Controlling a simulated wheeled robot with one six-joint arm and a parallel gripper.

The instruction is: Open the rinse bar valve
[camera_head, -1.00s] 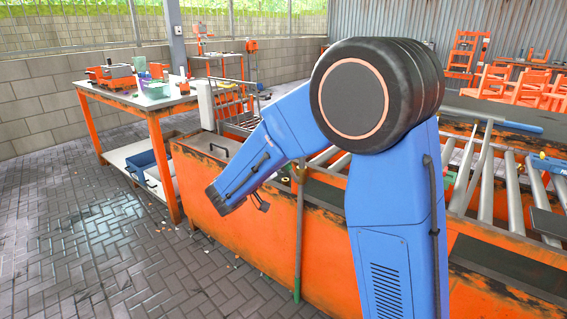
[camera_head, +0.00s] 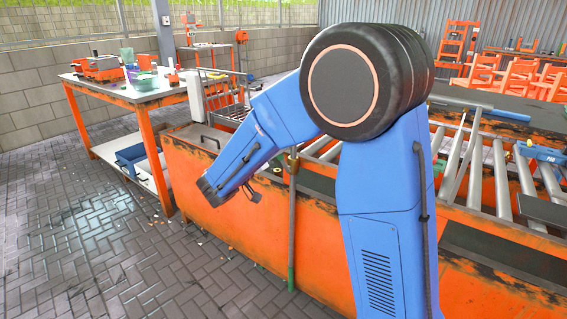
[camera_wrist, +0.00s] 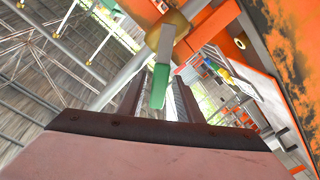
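The valve shows in the wrist view as a brass fitting (camera_wrist: 172,30) on a grey pipe, with a flat grey lever (camera_wrist: 161,68) ending in a green grip. In the head view, the upright pipe (camera_head: 292,215) stands against the orange frame, with a brass fitting (camera_head: 293,160) near its top and a green lower end. My gripper (camera_wrist: 158,98) has two dark fingers apart in the wrist view. The lever's green end appears between them in the picture; I cannot tell its depth or whether they touch it. The head view does not clearly show the fingers.
The orange frame (camera_head: 190,185) carries metal rollers (camera_head: 500,190) on its right. A workbench (camera_head: 150,100) with tools stands at the back left, with a blue bin (camera_head: 130,157) on its lower shelf. Orange chairs (camera_head: 485,70) stand at the back right.

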